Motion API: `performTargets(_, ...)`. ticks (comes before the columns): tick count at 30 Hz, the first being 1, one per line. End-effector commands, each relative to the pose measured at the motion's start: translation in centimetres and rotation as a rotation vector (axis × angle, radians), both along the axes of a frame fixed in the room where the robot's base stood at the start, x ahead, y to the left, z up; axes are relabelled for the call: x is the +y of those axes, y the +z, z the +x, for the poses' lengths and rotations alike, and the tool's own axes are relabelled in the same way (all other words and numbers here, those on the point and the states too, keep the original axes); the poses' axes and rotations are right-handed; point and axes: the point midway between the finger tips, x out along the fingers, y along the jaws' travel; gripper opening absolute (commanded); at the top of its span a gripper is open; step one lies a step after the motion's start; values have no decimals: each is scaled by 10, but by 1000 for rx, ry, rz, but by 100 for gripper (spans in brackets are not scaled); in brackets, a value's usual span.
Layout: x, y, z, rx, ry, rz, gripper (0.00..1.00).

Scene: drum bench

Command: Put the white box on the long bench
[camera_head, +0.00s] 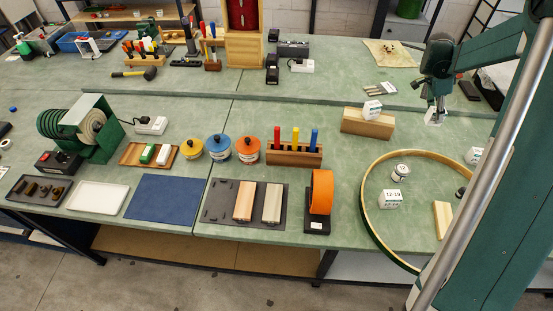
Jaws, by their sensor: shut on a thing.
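The box is partly covered by the fingers. It shows over the green top of the long bench (330,92); I cannot tell whether it touches the top. A wooden block (366,125) with a white labelled piece (372,109) is to the left of my gripper.
A wooden hoop (366,205) lies below my gripper, with white labelled pieces (390,199) and a wood strip (442,219) inside. An orange wheel (321,192) stands left of it. Beyond are a tan cloth (390,53) and flat sticks (380,89).

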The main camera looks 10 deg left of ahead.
Motion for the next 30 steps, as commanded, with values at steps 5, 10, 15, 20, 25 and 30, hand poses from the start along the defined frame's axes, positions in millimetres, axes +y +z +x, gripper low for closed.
performTargets(5,0,37,0,0,0,0,12)
performTargets(10,0,70,0,0,0,0,12)
performTargets(15,18,82,8,0,22,0,12)
performTargets(20,48,82,19,0,57,0,12)
performTargets(25,90,82,33,0,106,0,12)
performTargets(30,142,82,46,0,165,0,12)
